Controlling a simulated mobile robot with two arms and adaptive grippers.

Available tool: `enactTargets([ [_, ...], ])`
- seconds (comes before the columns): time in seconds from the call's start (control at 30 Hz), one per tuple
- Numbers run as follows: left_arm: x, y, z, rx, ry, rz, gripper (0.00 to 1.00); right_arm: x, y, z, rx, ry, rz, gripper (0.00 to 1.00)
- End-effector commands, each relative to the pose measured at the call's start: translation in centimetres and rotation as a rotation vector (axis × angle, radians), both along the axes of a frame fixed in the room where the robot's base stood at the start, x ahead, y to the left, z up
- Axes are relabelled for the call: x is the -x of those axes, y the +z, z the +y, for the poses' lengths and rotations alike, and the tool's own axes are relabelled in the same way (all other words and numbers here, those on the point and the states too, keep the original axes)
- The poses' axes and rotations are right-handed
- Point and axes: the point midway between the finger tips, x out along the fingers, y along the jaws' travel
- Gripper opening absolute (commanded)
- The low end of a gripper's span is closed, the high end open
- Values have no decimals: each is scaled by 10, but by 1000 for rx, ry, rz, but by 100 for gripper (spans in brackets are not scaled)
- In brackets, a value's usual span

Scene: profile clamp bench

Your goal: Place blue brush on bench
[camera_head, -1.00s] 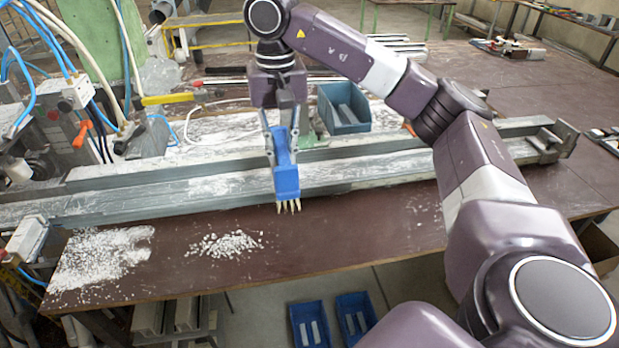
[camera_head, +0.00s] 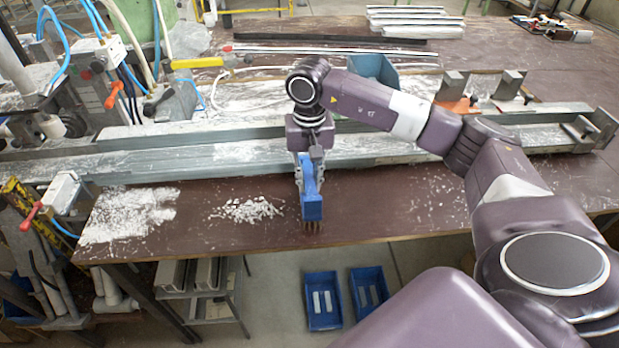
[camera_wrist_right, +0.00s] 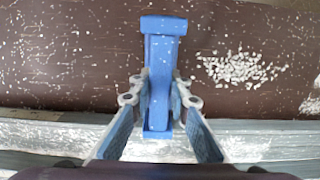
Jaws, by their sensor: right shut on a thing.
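The blue brush (camera_head: 312,207) is held in my right gripper (camera_head: 307,160), over the front strip of the brown bench (camera_head: 390,210). Its bristles point down toward the bench near its front edge; whether they touch the surface I cannot tell. In the right wrist view the blue brush (camera_wrist_right: 162,75) sits between the two fingers of my right gripper (camera_wrist_right: 160,95), which are shut on its handle. The bristles are hidden there. My left gripper is not in view.
A long metal profile rail (camera_head: 230,155) runs across the bench behind the brush. White chips (camera_head: 247,210) lie left of the brush, with more white debris farther left. A blue bin (camera_head: 375,72) stands behind the rail. Two blue trays (camera_head: 322,300) are below the bench front.

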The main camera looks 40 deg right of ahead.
Motion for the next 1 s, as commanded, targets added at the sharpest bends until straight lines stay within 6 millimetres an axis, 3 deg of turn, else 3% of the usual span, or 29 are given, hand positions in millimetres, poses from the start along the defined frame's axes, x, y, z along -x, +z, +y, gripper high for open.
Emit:
enactTargets([
  [0.33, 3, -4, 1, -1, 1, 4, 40, 0, -4, 0, 0, 0, -1, 0],
  [0.37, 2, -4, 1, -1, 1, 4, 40, 0, -5, 0, 0, 0, 0, 17],
  [0.5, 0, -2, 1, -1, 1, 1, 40, 0, -3, 0, 0, 0, 0, 33],
  [0.83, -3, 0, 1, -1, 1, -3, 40, 0, -1, 0, 0, 0, 0, 34],
  [1.0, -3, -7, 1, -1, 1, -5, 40, -2, 17, 0, -1, -1, -5, 34],
])
